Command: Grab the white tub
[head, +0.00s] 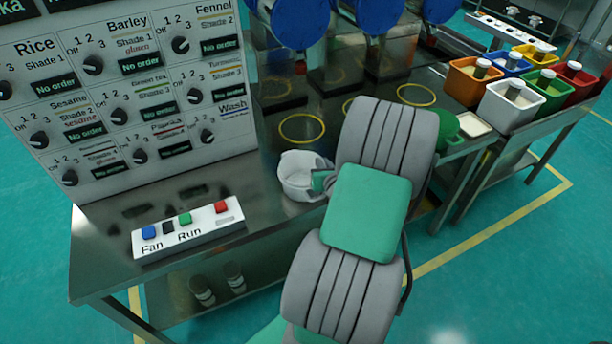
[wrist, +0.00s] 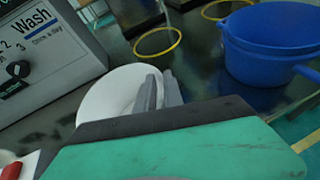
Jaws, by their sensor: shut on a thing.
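The white tub (head: 298,172) stands on the dark metal table, left of my arm in the head view. In the wrist view the white tub (wrist: 103,96) is partly covered by my gripper and its mount. My gripper (head: 325,184) is at the tub's right side, with its two grey fingers (wrist: 160,92) close together there. It is shut on the tub at that side; the exact part between the fingers is hard to see. The tub looks upright and seems to rest on the table.
A blue tub (wrist: 268,48) stands to the right in the wrist view. A green tub (head: 447,128) is right of my arm. Yellow rings (head: 302,128) mark the table. The button box (head: 188,228) and control panel (head: 120,100) are to the left. Coloured bins, including a white bin (head: 508,106), stand on the right.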

